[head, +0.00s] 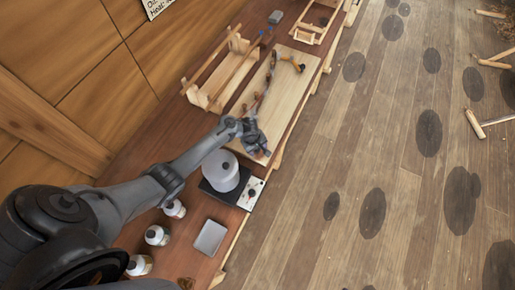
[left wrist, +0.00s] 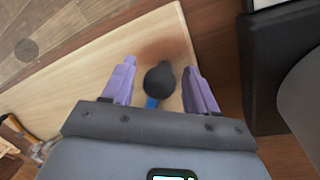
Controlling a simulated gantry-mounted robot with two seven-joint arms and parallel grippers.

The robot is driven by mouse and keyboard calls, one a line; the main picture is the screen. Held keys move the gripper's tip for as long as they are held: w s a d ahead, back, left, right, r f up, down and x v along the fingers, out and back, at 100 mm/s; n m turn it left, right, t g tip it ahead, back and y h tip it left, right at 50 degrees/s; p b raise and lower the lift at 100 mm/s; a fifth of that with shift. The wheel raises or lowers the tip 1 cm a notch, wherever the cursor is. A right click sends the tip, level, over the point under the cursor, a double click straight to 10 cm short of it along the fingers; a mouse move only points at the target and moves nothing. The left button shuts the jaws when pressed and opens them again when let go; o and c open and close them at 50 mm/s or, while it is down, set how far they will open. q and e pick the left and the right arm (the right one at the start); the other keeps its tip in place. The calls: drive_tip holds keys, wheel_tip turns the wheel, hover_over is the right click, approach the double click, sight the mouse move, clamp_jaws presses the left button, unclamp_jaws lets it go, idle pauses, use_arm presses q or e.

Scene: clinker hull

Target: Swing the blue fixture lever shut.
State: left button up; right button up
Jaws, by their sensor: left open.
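My left gripper (head: 258,148) is over the near end of the pale wooden board (head: 284,88) on the bench. In the left wrist view the gripper (left wrist: 157,82) is open, with its two purple fingers apart. A dark round knob (left wrist: 159,79) lies between the fingers, with a short blue piece (left wrist: 151,103) below it, which looks like the blue lever. A gap shows on each side of the knob, so the fingers do not visibly grip it. The lever's base is hidden behind the gripper body. My right gripper is not in view.
A grey pot (head: 220,168) on a black and white unit stands close beside the gripper. White bottles (head: 157,235) and a grey tray (head: 210,238) are nearer. A wooden rack (head: 204,98) and an orange-handled tool (head: 297,64) lie farther along. Open floor is to the right.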

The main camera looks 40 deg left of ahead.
use_arm(q)
clamp_jaws()
idle(0.4)
drive_tip(key=shift+w+d, duration=0.1)
drive_tip(key=shift+w, duration=0.05)
